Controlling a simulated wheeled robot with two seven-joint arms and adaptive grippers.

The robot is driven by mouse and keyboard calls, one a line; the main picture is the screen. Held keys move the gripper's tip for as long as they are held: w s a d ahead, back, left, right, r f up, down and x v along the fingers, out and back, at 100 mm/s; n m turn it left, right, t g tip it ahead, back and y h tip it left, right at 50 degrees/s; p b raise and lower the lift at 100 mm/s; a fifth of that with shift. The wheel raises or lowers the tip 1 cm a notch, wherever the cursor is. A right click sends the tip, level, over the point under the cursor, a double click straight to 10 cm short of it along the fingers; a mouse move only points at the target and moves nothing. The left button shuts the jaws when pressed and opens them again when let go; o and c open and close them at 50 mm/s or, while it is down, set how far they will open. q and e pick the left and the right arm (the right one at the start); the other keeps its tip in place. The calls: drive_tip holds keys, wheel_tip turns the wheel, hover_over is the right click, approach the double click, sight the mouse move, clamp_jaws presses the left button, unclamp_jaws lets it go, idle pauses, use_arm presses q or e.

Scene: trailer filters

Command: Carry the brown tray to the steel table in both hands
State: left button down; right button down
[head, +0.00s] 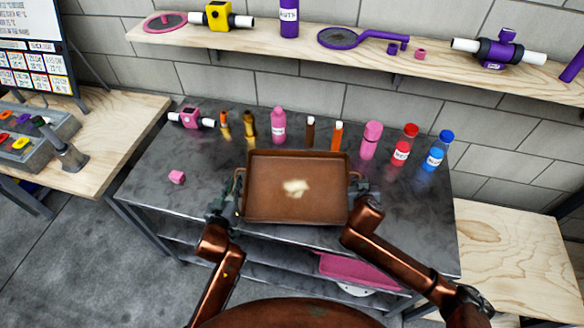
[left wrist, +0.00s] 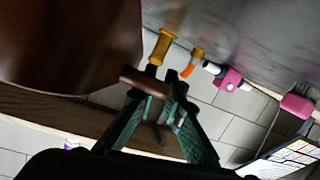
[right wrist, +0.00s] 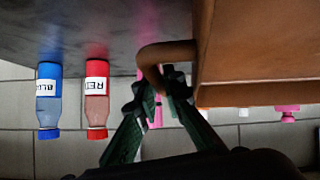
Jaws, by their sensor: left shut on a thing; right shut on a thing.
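The brown tray (head: 263,204) is over the front middle of the steel table (head: 160,203), level, with a pale patch in its middle. I cannot tell whether it rests on the table or hangs just above it. My left gripper (head: 238,183) is shut on the tray's left handle; the left wrist view shows its green fingers (left wrist: 155,100) around that handle. My right gripper (head: 358,185) is shut on the right handle, which also shows in the right wrist view (right wrist: 165,52) between the fingers (right wrist: 163,88).
Behind the tray stand several bottles, with a red bottle (head: 404,146) and a blue bottle (head: 437,152) at the right. A wooden shelf (head: 300,39) runs above. Wooden benches (head: 115,135) flank the table.

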use_arm(q)
drive_tip(key=c, duration=2)
unclamp_jaws()
use_arm(e)
drive_tip(key=c, duration=2)
unclamp_jaws()
drive_tip(key=shift+c, duration=0.2)
use_arm(q)
drive_tip(key=shift+s, duration=0.15)
use_arm(e)
drive_tip(key=shift+s+r, duration=0.1)
drive_tip(key=shift+s, duration=0.1)
use_arm(q)
drive_tip(key=v, duration=1.1)
drive_tip(key=shift+s+r, duration=0.1)
drive_tip(key=shift+s, duration=0.25)
use_arm(e)
drive_tip(key=v, duration=1.1)
drive_tip(key=shift+s+r, duration=0.25)
use_arm(q)
drive_tip(key=shift+s, duration=0.1)
use_arm(e)
drive_tip(key=shift+r, duration=0.1)
